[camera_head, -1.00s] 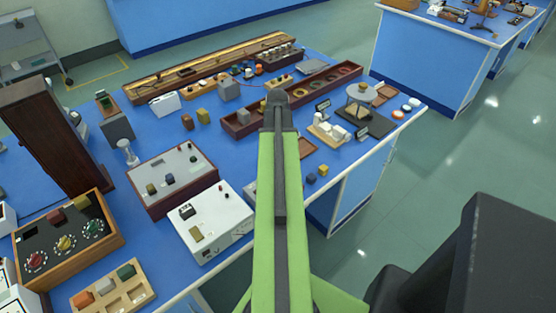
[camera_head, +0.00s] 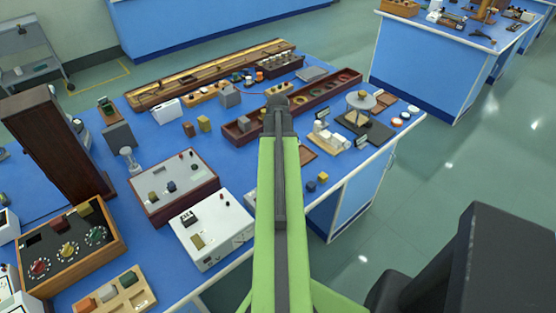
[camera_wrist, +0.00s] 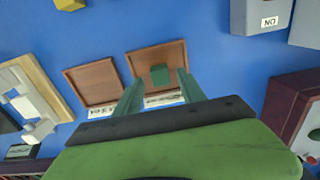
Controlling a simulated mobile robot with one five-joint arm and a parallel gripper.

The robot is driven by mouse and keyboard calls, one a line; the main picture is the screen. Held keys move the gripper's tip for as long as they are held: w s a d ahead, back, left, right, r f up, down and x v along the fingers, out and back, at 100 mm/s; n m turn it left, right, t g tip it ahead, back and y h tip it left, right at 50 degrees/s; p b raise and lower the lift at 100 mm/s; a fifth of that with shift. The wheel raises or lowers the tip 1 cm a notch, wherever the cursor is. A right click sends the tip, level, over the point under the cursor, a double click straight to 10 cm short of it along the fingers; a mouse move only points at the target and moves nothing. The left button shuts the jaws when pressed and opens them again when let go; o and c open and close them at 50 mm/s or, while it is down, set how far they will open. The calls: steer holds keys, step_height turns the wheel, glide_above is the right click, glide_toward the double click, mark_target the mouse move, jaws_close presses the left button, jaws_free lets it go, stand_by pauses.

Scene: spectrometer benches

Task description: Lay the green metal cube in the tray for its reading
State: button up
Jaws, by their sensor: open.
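The green metal cube (camera_wrist: 160,72) shows in the wrist view, within the outline of the right one of two brown trays (camera_wrist: 178,57). Whether it rests on the tray's floor is hard to tell. My gripper (camera_wrist: 160,84) is open, with one finger on each side of the cube and visible gaps between. A white label strip lies along the near edge of each tray. In the head view my arm hides the cube and most of the trays; a brown tray edge (camera_head: 308,149) shows just right of the arm.
The second brown tray (camera_wrist: 92,83) looks empty. A pale block assembly (camera_wrist: 35,85) stands left of it. A grey box marked NO (camera_wrist: 262,14) and a dark red case (camera_wrist: 292,105) lie to the right. In the head view, a wooden compartment box (camera_head: 118,294) holds coloured blocks.

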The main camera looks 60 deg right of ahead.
step_height(320, 180, up, 10)
steer(key=p, duration=0.9)
steer(key=shift+r, duration=0.25)
steer(key=shift+n, duration=0.9)
steer(key=w+a, duration=0.5)
steer(key=a, duration=0.2)
steer(key=w+a, duration=0.6)
steer(key=a, duration=0.2)
steer(key=w+a, duration=0.6)
steer(key=a, duration=0.1)
steer(key=shift+w+a, duration=0.15)
steer(key=shift+w, duration=0.05)
steer(key=shift+n, duration=0.5)
steer(key=w+a, duration=0.1)
steer(key=a, duration=0.3)
steer(key=w+a, duration=0.1)
steer(key=a, duration=0.3)
steer(key=w+a, duration=0.1)
steer(key=a, duration=0.4)
steer(key=shift+w, duration=0.35)
steer(key=a, duration=1.4)
steer(key=shift+w+a+n, duration=0.3)
steer(key=shift+a+n, duration=0.05)
steer(key=shift+n, duration=0.05)
